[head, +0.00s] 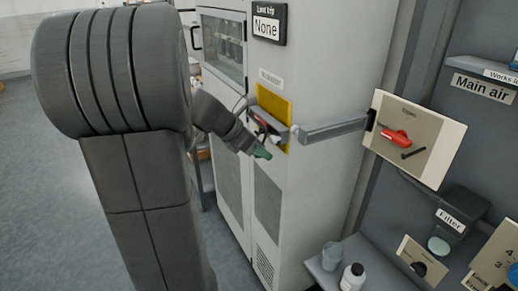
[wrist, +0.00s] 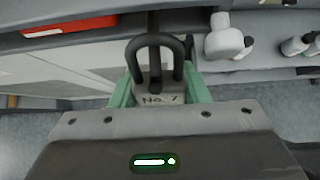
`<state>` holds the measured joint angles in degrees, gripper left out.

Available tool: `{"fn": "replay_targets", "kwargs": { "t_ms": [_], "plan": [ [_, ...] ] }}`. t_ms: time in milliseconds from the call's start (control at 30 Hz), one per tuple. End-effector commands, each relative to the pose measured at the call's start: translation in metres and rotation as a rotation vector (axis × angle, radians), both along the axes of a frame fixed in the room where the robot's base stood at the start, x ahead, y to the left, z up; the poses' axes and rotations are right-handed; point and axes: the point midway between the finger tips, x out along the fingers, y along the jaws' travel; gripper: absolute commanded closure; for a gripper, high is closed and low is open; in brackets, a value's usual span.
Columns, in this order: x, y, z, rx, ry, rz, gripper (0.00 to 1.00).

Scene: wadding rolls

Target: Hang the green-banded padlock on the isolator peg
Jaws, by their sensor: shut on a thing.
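In the wrist view my gripper (wrist: 160,97) is shut on a padlock (wrist: 154,98) marked "No. 7", with its dark shackle (wrist: 156,45) standing up between the green finger pieces. I cannot make out a green band apart from these green parts. In the head view my gripper (head: 262,153) is a small green tip in front of the cabinet, below and left of the metal bar. A yellow plate (head: 274,103) with a red part (head: 264,125) is on the cabinet just above it. The isolator peg cannot be clearly made out; the shackle looks free.
The tall cabinet (head: 310,190) fills the middle. A cup (head: 332,256) and a white bottle (head: 352,277) stand on a low shelf. Open floor (head: 35,190) lies left.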

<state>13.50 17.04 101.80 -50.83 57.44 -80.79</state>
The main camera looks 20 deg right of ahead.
Motion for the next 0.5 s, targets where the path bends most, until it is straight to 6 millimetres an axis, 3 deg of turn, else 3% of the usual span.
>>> {"fn": "replay_targets", "kwargs": {
  "t_ms": [33, 167, 500],
  "plan": [
    [0.0001, -0.0001, 0.0004, 0.0, 0.0, 0.0, 0.56],
    [0.0001, 0.0, 0.0003, 0.0, 0.0, 0.0, 0.33],
    [0.0, 0.0023, 0.0029, -0.001, -0.001, 0.001, 0.33]
  ]
}}
